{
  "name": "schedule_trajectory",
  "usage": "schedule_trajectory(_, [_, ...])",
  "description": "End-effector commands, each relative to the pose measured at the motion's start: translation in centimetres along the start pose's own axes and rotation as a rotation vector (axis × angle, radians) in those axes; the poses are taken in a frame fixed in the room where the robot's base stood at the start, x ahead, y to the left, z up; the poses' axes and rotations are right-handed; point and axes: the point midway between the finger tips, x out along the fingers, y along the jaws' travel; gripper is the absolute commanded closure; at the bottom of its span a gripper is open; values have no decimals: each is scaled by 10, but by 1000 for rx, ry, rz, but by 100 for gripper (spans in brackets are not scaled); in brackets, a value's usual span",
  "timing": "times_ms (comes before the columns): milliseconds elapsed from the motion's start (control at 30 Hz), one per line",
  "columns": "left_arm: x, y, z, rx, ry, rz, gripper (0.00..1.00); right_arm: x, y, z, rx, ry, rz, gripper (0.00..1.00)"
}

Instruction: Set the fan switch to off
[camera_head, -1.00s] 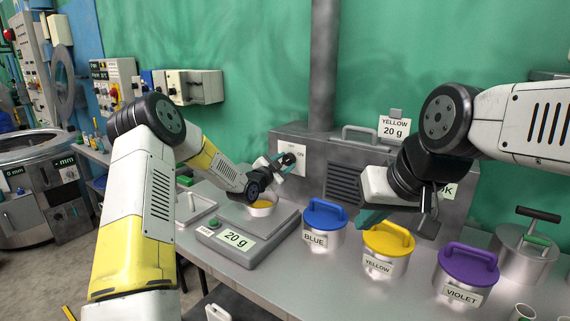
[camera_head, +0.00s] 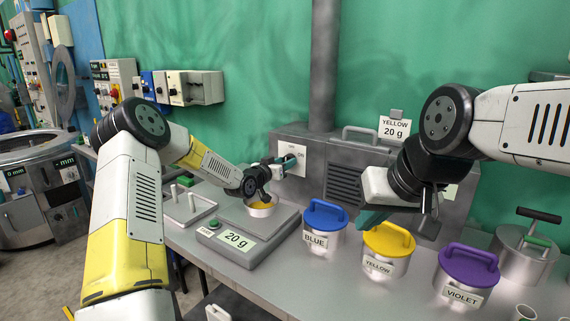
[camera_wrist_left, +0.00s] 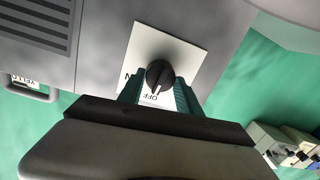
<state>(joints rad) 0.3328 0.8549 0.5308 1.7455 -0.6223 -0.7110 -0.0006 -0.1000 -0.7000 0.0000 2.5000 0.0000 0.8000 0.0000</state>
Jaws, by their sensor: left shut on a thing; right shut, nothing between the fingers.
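The fan switch is a black knob (camera_wrist_left: 158,77) on a white plate (camera_head: 292,157) on the front of the grey metal housing (camera_head: 330,150). In the left wrist view, the knob's ridge lines up toward the OFF label, with part of the ON label to the left. My left gripper (camera_head: 286,164) is shut on the knob, with a teal finger on either side of it in the wrist view (camera_wrist_left: 158,92). In the head view the gripper hides the knob. My right gripper (camera_head: 372,220) is shut and empty above the table, near the blue and yellow jars.
A scale (camera_head: 245,240) reading 20 g holds a small bowl (camera_head: 261,210) of yellow powder below my left gripper. Blue (camera_head: 325,222), yellow (camera_head: 387,250) and violet (camera_head: 467,275) lidded jars stand along the table. A steel pot (camera_head: 522,260) stands at right.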

Motion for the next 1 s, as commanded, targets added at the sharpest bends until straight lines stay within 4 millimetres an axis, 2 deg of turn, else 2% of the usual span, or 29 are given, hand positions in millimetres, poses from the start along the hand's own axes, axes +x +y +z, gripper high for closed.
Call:
schedule_trajectory(300, [0, -1, 0, -92, -5, 4, 99, 0, 0, 0, 0, 0, 0, 100])
schedule_trajectory(767, [0, -1, 0, -104, -5, 4, 99, 0, 0, 0, 0, 0, 0, 100])
schedule_trajectory(800, [0, -1, 0, -104, -5, 4, 53, 0, 0, 0, 0, 0, 0, 100])
schedule_trajectory(900, [0, -1, 0, -104, -5, 5, 37, 0, 0, 0, 0, 0, 0, 100])
schedule_trajectory(1000, [0, -1, 0, -103, -5, 5, 37, 0, 0, 0, 0, 0, 0, 100])
